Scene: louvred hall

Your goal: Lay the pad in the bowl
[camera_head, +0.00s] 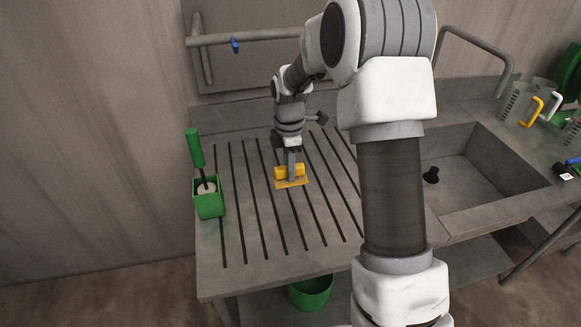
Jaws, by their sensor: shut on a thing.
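A yellow pad (290,183) is at the tip of my gripper (291,169), over the grooved drainboard. My gripper points down and is shut on the pad. The pad has a brighter upper part and a tan, flatter lower part. I cannot tell whether its underside touches the board. A round green vessel (311,293), which may be the bowl, stands low under the counter's front edge. Its upper part shows and its inside looks empty.
A green holder (208,200) with a green-handled brush (195,148) stands at the drainboard's left edge. The sink (480,180) with a black plug (431,175) lies to the right. Clear jugs (522,105) stand at the far right. The front drainboard (270,245) is clear.

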